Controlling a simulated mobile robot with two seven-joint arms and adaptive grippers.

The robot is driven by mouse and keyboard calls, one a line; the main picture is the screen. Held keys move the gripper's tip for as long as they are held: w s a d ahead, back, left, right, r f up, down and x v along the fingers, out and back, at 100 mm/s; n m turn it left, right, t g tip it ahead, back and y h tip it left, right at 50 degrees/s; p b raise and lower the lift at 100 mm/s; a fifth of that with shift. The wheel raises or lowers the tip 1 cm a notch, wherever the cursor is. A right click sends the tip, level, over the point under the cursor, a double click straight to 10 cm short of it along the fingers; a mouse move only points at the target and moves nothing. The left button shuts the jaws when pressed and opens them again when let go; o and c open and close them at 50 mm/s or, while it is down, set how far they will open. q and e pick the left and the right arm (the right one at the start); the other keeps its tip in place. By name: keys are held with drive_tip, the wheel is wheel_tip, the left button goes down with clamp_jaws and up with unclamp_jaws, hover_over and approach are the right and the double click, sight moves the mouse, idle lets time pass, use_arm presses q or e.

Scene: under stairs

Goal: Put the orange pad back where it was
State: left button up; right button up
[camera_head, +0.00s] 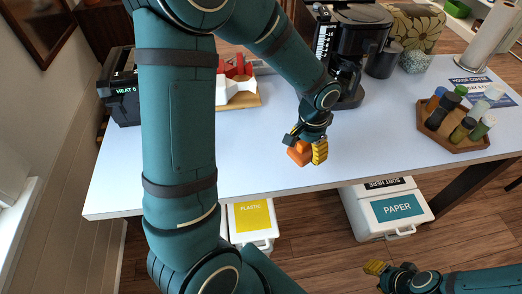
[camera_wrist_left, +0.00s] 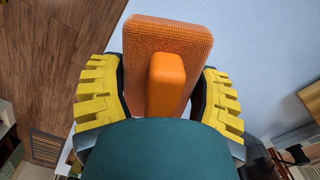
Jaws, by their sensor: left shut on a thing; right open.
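The orange pad (camera_head: 299,152) is in my left gripper (camera_head: 306,152), over the front middle of the pale table. In the left wrist view the orange pad (camera_wrist_left: 168,42) has a textured block face and a smooth raised grip. The yellow fingers of my left gripper (camera_wrist_left: 160,95) stand on both sides of it, shut on it. Whether the pad touches the table is hard to tell. My right gripper (camera_head: 380,276) is at the lower right, in front of the table and low, open and empty.
A coffee machine (camera_head: 352,50) stands behind the left gripper. A wooden tray (camera_head: 468,138) with several bottles is at the right. A wooden board (camera_head: 252,99) with red and white items and a black box (camera_head: 120,86) are at the back left. Bins (camera_head: 398,231) stand below the front edge.

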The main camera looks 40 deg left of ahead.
sight(264, 152)
use_arm(q)
drive_tip(key=s+a+r+m, duration=0.1)
drive_tip(key=s+a+m, duration=0.15)
drive_tip(key=a, duration=0.35)
drive_tip(key=s+a+r+m, duration=0.1)
drive_tip(key=a+r+m, duration=0.15)
drive_tip(key=a, duration=0.35)
wheel_tip(264, 152, down, 11)
drive_tip(key=shift+r+b, duration=0.2)
drive_tip(key=shift+b, duration=0.95)
drive_tip(key=shift+f, duration=0.15)
drive_tip(key=o, duration=1.3)
drive_tip(key=shift+c, duration=0.2)
